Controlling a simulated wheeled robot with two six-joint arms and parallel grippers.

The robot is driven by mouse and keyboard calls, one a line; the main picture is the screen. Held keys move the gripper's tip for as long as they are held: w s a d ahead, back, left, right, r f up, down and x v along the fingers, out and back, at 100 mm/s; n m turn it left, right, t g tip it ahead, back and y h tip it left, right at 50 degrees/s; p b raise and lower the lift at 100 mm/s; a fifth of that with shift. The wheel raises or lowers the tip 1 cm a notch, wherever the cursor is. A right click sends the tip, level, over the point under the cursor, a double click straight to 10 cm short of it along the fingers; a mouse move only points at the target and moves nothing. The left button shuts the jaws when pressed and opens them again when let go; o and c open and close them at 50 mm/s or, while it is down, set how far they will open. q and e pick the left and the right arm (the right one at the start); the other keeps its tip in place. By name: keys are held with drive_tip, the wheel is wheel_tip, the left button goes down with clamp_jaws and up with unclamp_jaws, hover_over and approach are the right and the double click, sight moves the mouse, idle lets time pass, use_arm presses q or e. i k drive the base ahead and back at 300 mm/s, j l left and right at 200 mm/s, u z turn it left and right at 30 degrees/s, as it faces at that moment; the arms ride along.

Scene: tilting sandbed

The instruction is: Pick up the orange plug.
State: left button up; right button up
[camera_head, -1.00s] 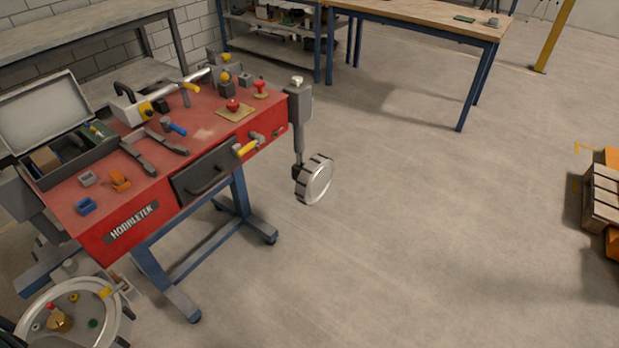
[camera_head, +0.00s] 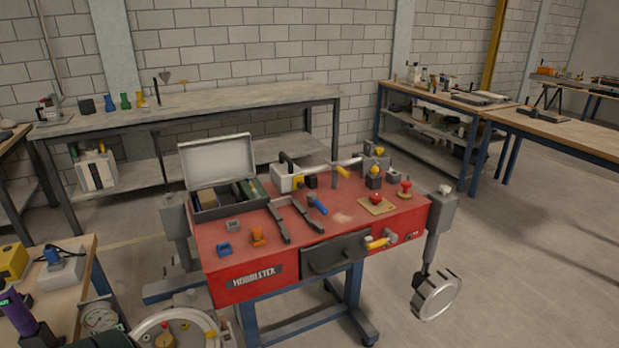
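The orange plug (camera_head: 257,237) is a small blocky piece that stands on the red top of the bench (camera_head: 340,213), near its front left edge. A blue piece (camera_head: 224,250) is to its left and a grey piece (camera_head: 233,225) is behind it to the left. Neither of my grippers shows in the head view, and nothing touches the orange plug.
An open grey case (camera_head: 218,160) stands behind the plug. Dark metal bars (camera_head: 279,222) and a blue-handled tool (camera_head: 317,204) lie to its right. A handwheel (camera_head: 436,296) hangs at the bench's right end. Open floor (camera_head: 520,260) lies to the right.

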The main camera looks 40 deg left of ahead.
sight(257, 231)
drive_tip(key=u, duration=1.65)
drive_tip(key=k+l+u, duration=0.1)
drive_tip(key=k, duration=0.25)
drive_tip(key=l, duration=0.05)
